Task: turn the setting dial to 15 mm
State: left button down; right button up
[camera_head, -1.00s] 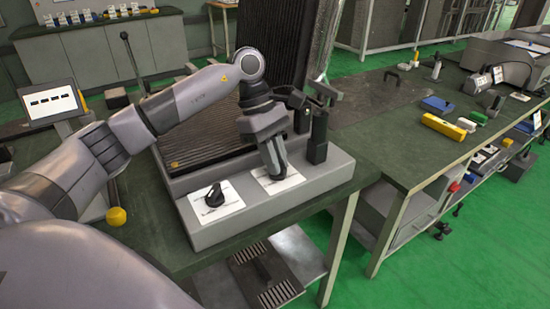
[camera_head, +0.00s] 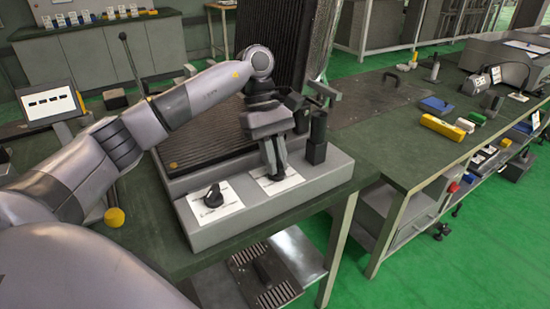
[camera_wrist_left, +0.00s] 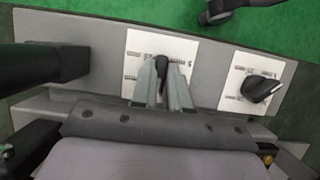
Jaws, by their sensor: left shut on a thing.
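Two black dials sit on white scale plates on the front face of the grey machine (camera_head: 330,170). My left gripper (camera_head: 276,174) reaches down onto the dial at the right in the head view. In the left wrist view that dial (camera_wrist_left: 162,70) shows between my gripper's fingers, which are shut on it. Its pointer is mostly hidden, and the marks are too small to read. The other dial (camera_head: 213,196) is free at the left in the head view; it also shows at the right in the left wrist view (camera_wrist_left: 262,89). My right gripper does not show.
A black post (camera_head: 317,138) stands on the machine close to the right of my gripper. A yellow knob (camera_head: 114,217) is at the left near my arm. A screen (camera_head: 48,102) stands behind it. A bench at the right holds a yellow block (camera_head: 443,127) and other parts.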

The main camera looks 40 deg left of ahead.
pick_arm(q)
jog(key=c, duration=1.1)
grip_release()
jog(key=v, duration=0.7)
jog(key=shift+r, duration=0.1)
